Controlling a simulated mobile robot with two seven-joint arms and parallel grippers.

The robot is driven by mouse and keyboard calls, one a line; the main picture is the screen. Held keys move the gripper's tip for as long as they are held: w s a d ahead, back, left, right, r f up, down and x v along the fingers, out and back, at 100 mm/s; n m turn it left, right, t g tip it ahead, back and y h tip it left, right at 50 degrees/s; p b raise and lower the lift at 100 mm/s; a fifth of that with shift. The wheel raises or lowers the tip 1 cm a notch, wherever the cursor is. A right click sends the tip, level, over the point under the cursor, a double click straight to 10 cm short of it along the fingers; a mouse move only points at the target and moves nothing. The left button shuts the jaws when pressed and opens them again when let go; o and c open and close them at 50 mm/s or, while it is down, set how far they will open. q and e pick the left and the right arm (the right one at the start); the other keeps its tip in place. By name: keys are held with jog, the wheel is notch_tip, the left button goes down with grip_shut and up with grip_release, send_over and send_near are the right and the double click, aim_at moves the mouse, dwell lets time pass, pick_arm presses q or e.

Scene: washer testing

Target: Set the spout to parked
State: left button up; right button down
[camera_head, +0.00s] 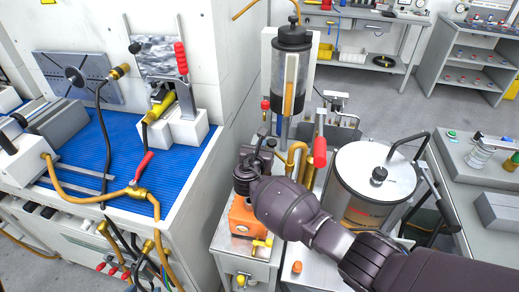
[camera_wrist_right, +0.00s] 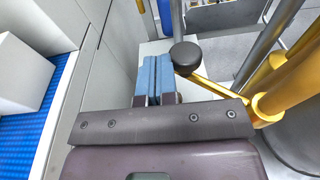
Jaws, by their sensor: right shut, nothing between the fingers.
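My right gripper (camera_head: 262,140) is in the middle of the head view, over the bench beside a curved yellow pipe (camera_head: 297,153) that looks like the spout. In the right wrist view its blue fingers (camera_wrist_right: 146,78) are together and empty. A thin yellow bar (camera_wrist_right: 215,88) runs from the knob to the thick yellow pipe (camera_wrist_right: 272,100) at the right. I cannot tell any parked mark. My left gripper is not in view.
A clear cylinder with a black lid (camera_head: 292,45) stands behind the gripper. A large lidded steel pot (camera_head: 375,180) and a red-handled lever (camera_head: 320,152) are close on the right. An orange block (camera_head: 243,217) is below. A white cabinet with a blue ribbed top (camera_head: 130,135) is left.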

jog(key=shift+w+d, duration=0.25)
jog(key=shift+w, duration=0.1)
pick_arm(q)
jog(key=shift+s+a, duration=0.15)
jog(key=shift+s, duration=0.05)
pick_arm(e)
jog(key=shift+w, duration=0.1)
dwell(0.3)
